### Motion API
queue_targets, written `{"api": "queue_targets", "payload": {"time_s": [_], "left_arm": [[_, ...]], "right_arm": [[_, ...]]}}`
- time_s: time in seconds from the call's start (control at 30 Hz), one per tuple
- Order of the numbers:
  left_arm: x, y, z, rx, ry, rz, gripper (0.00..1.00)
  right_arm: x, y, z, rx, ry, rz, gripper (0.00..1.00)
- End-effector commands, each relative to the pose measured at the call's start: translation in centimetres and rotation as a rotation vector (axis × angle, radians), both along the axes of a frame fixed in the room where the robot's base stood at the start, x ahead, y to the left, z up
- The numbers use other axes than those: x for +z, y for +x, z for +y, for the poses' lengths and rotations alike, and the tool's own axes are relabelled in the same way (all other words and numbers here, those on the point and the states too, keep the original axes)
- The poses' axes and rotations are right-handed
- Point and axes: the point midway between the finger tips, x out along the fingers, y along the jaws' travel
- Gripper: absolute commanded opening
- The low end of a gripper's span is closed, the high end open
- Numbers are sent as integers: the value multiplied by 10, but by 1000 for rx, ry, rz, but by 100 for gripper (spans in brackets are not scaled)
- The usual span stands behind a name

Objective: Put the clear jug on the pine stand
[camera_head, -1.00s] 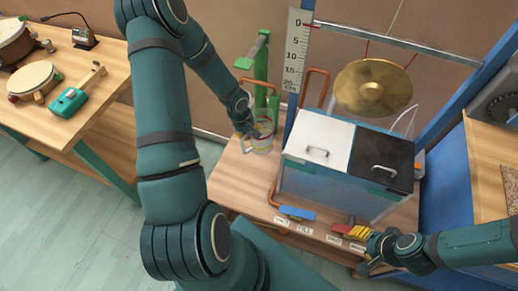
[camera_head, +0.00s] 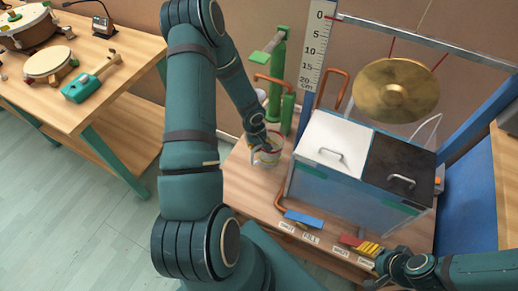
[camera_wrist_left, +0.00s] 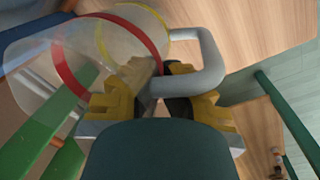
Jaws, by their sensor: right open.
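The clear jug (camera_head: 267,153) has red and yellow bands and a grey handle, and stands or hangs at the left end of the wooden bench. In the left wrist view the jug (camera_wrist_left: 95,55) fills the upper left, and its handle runs between my yellow-padded fingers. My left gripper (camera_wrist_left: 165,108) is shut on that handle; in the head view its fingers (camera_head: 262,142) partly hide the jug. I cannot tell whether the jug's base touches the bench. My right gripper (camera_head: 372,284) is open and empty near the bench's front edge. I cannot pick out the pine stand for sure.
A green pump (camera_head: 277,80) rises just behind the jug. A glass tank (camera_head: 350,195) with white and black lids stands to its right, under a brass gong (camera_head: 395,90). A separate wooden table (camera_head: 95,100) with drums is at the left, across open floor.

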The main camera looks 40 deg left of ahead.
Motion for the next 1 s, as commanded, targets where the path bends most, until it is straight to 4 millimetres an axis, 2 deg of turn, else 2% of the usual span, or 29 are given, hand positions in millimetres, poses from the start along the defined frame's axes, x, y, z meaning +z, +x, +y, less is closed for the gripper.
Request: {"api": "queue_targets", "payload": {"time_s": [0.03,0.1,0.37,0.4,0.5,0.83,1.0], "left_arm": [[-10,0,0,-2,0,1,0],[-16,0,0,-1,0,2,0],[-15,0,0,-1,0,0,0],[-16,0,0,0,0,1,3],[-16,0,0,0,0,1,34],[-14,0,0,0,0,1,34],[5,-2,2,1,1,-3,34]], "right_arm": [[-5,1,0,-1,0,-2,47],[-6,1,0,-1,0,-3,47],[-5,1,0,-1,0,-3,47],[-6,1,0,-1,0,-3,47],[-5,1,0,-1,0,-3,47],[-4,1,0,-1,0,-3,47],[2,0,0,0,0,0,47]]}}
